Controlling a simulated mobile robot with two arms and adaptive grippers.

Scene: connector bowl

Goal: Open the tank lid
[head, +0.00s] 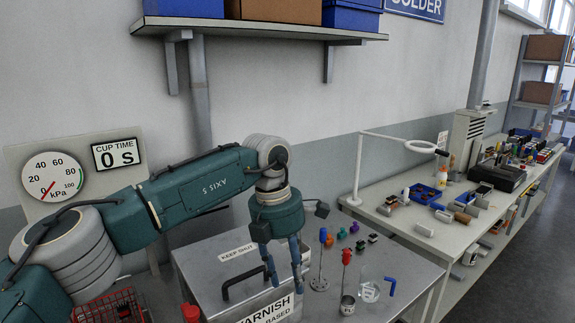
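The tank is a grey metal box with a "VARNISH" label (266,310) on its front. Its flat lid (205,262) appears shut and carries a "KEEP SHUT" label (237,252). A black bar handle (240,280) stands up from the lid near its front. My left gripper (285,285) points down just right of the handle, with its fingers apart and nothing visible between them. One finger is close to the handle's right end; I cannot tell if they touch. My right gripper is not in view.
A red basket (108,308) is lower left. A cluttered bench (400,225) runs along the right.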

